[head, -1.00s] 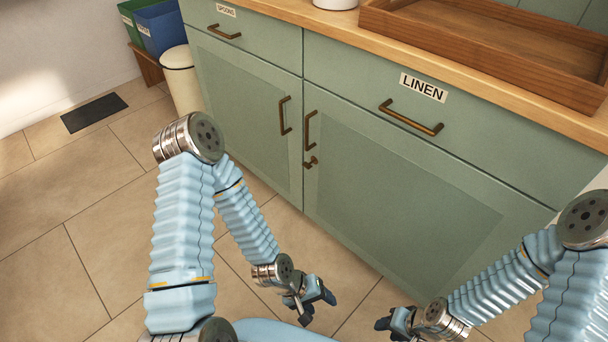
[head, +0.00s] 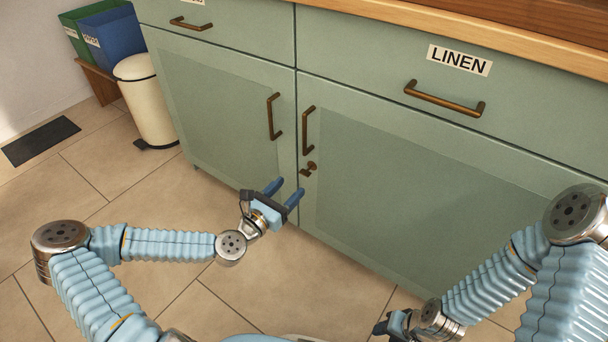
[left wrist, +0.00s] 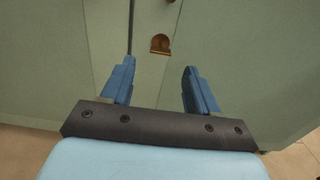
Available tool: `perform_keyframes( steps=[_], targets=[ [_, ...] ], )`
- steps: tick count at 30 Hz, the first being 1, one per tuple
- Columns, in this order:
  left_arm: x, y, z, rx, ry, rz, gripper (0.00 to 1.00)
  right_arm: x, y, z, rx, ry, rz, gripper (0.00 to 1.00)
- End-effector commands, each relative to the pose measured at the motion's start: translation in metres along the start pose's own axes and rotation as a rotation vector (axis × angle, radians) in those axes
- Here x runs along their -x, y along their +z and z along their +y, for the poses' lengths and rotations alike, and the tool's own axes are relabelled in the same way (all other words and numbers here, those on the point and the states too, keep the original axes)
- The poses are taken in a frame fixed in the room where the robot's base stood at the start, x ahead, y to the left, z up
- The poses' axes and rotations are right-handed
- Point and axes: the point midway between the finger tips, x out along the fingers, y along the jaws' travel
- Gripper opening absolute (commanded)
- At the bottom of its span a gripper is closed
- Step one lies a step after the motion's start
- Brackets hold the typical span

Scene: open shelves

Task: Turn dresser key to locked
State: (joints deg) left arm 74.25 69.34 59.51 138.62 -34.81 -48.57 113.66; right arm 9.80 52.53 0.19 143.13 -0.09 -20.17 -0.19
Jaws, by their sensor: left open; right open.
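The dresser is a green cabinet (head: 235,110) with a wooden top. Its small brass key (head: 308,169) sits in the right door, just below that door's handle. The key also shows in the left wrist view (left wrist: 160,44), beyond and between the fingers, near the door seam. My left gripper (head: 285,193) is open and empty, a little below and left of the key and apart from it. Its two blue fingers also show in the left wrist view (left wrist: 158,85). My right gripper (head: 380,328) is open at the bottom edge, partly cut off, away from the dresser.
Bronze handles stand out on the left door (head: 274,117), the right door (head: 308,131) and the drawer labelled LINEN (head: 444,99). A cream bin (head: 148,103) stands left of the dresser, near blue (head: 115,37) and green bins. The tiled floor in front is clear.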

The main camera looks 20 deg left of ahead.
Motion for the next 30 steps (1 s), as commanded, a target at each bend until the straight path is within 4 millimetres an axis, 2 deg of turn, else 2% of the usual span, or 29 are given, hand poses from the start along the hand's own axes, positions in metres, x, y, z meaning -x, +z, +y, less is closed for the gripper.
perform_keyframes(
  steps=[3,10,15,23,30],
  targets=[
    [-0.029,0.000,-0.002,-0.003,-0.003,-0.001,0.60,-0.001,0.000,0.000,0.000,0.000,0.000,0.43],
    [-0.068,-0.001,-0.001,-0.003,-0.002,0.002,0.60,-0.003,0.000,0.001,0.000,-0.001,-0.001,0.43],
    [-0.079,-0.001,-0.001,-0.002,-0.002,0.002,0.60,-0.003,0.000,0.001,0.001,-0.001,-0.001,0.43],
    [-0.080,-0.001,-0.001,-0.001,-0.002,0.003,0.60,-0.003,0.000,0.001,0.001,-0.001,-0.001,0.43],
    [-0.080,-0.001,-0.001,-0.001,-0.002,0.002,0.24,-0.003,0.000,0.001,0.000,-0.001,-0.001,0.43]
  ],
)
